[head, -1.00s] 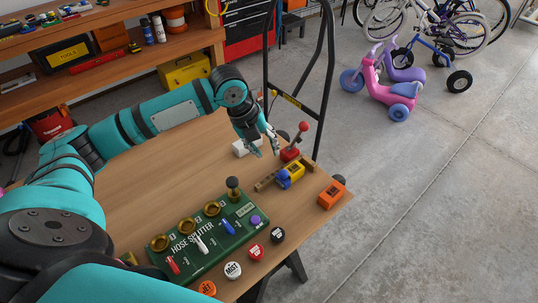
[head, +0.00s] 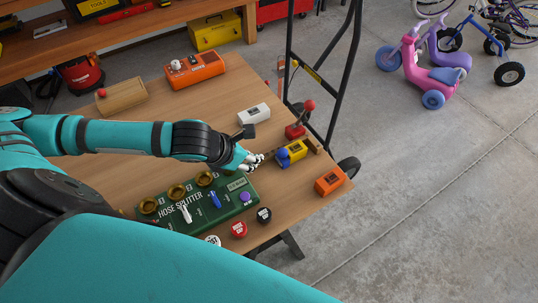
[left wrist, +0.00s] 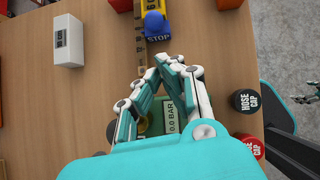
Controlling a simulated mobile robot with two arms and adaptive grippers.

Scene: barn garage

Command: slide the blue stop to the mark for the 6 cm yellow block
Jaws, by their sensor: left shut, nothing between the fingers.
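The blue stop (head: 282,155) sits on the wooden rail (head: 314,145) near the right end of the table. The yellow block (head: 297,149) lies on the rail right beside it; I cannot tell whether they touch. My left gripper (head: 260,159) is shut and empty, just left of the stop with a small gap, hiding the rail's near end. My right gripper (left wrist: 307,92) shows small at the wrist view's right edge, its jaws unclear.
An orange block (head: 329,181) lies at the table's right edge. The green hose splitter board (head: 240,202) and several round caps are in front.

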